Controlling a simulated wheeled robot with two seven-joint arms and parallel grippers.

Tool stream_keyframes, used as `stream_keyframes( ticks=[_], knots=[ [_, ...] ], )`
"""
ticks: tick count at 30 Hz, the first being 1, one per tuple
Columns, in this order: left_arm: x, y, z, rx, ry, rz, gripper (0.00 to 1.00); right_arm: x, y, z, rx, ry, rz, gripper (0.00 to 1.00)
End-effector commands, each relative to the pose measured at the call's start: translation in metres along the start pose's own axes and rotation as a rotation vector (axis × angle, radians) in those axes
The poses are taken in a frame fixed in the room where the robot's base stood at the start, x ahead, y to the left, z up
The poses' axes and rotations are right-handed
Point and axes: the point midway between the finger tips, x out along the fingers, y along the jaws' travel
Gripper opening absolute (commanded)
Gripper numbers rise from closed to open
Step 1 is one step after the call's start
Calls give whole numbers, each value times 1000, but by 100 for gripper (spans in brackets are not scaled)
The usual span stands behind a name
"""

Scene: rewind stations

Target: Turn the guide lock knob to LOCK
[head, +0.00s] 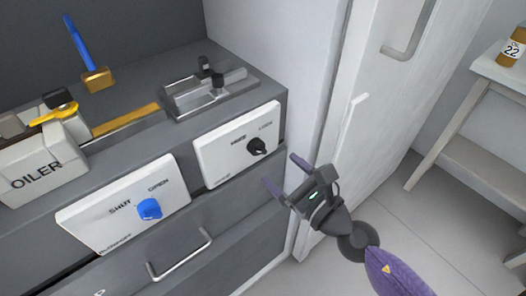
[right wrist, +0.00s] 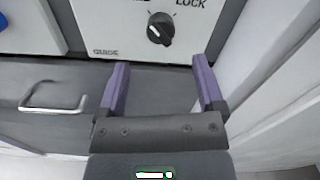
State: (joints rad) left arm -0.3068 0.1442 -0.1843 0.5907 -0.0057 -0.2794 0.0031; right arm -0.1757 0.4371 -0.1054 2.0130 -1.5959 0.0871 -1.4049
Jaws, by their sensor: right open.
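The guide lock knob is a small black knob (head: 257,146) on a white panel (head: 222,160) at the right end of the grey bench front. In the right wrist view the knob (right wrist: 160,29) sits at the top centre, with "LOCK" printed to its upper right and "GUIDE" at the panel's lower left. Which way its pale pointer mark faces is hard to tell. My right gripper (head: 283,172) is open and empty, with purple fingers spread apart. It is just right of and below the panel, apart from the knob. My left gripper is out of view.
A second white panel with a blue knob (head: 149,209) is to the left. A drawer handle (head: 180,255) is below. An OILER box (head: 42,168) and a metal guide (head: 212,92) are on the bench top. A white door (head: 372,90) stands close on the right.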

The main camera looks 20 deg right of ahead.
Motion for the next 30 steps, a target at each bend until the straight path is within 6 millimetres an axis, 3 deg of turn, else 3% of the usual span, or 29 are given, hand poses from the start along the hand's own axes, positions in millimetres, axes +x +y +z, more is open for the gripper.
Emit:
stream_keyframes(
  ticks=[3, 9, 20, 30],
  knots=[
    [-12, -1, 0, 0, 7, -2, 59, 31, -2, 6, 2, -6, -4, 87],
    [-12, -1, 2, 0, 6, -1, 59, 64, -1, 1, 6, -1, -3, 87],
    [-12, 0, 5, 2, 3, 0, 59, 71, 0, 1, 7, 1, -2, 85],
    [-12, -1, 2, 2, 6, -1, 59, 71, -1, 0, 8, 1, -2, 13]
  ],
)
